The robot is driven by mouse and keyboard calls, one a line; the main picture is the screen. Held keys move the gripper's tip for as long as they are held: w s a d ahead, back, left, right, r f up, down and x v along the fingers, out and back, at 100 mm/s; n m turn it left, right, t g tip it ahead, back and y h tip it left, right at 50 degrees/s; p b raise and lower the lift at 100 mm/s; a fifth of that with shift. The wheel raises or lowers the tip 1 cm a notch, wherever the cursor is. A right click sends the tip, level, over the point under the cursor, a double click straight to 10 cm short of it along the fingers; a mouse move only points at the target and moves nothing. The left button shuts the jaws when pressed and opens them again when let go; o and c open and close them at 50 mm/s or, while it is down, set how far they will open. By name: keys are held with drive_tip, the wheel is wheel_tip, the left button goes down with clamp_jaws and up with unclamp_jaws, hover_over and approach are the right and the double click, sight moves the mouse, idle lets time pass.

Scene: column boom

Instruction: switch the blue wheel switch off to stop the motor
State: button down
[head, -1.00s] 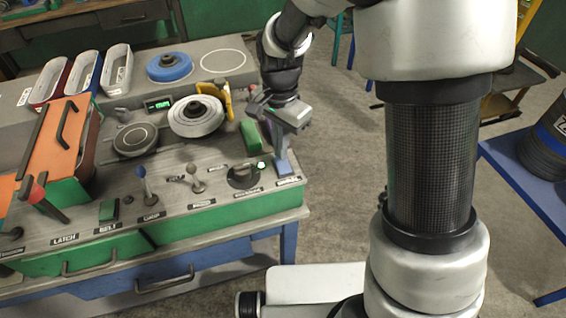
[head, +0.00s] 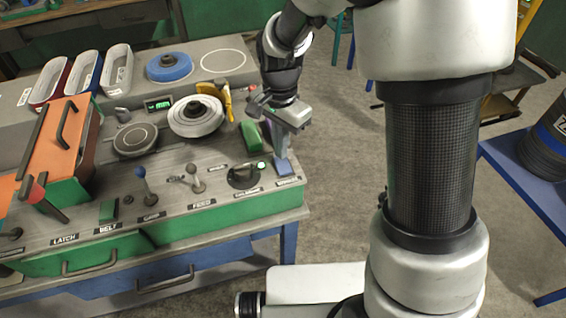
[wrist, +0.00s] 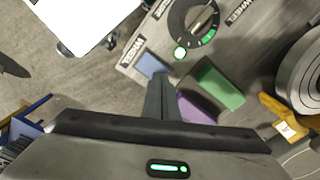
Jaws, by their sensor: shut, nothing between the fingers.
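The blue switch (head: 284,168) is at the right end of the control panel, with a label in front of it. It also shows in the wrist view (wrist: 150,63), beside a label. My gripper (head: 282,156) is shut and empty, pointing down at the blue switch. In the wrist view the fingertips (wrist: 160,78) overlap the switch's near edge; I cannot tell whether they touch it.
A black rotary knob (head: 243,176) with a lit green lamp is just left of the blue switch. Small levers (head: 195,180) stand further left.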

drive_tip(key=shift+f+b, duration=0.5)
drive_tip(key=shift+f, duration=0.2)
idle(0.5)
wheel_tip(320, 180, up, 7)
drive_tip(key=p, duration=0.5)
idle(0.3)
idle(0.3)
drive_tip(key=s+d+r+n+t, duration=0.1)
drive_tip(key=s+d+r+n, duration=0.2)
drive_tip(key=r, duration=0.4)
drive_tip(key=s+d+r+n+t, duration=0.1)
drive_tip(key=s+d+r+t, duration=0.1)
drive_tip(key=s+d+r, duration=0.3)
drive_tip(key=s+d+r+n+t, duration=0.2)
drive_tip(key=s+d+r+n, duration=0.2)
drive_tip(key=s+r, duration=0.2)
drive_tip(key=s, duration=0.2)
drive_tip(key=shift+s+d+n+t, duration=0.25)
drive_tip(key=shift+s+n+t, duration=0.05)
drive_tip(key=shift+n, duration=0.1)
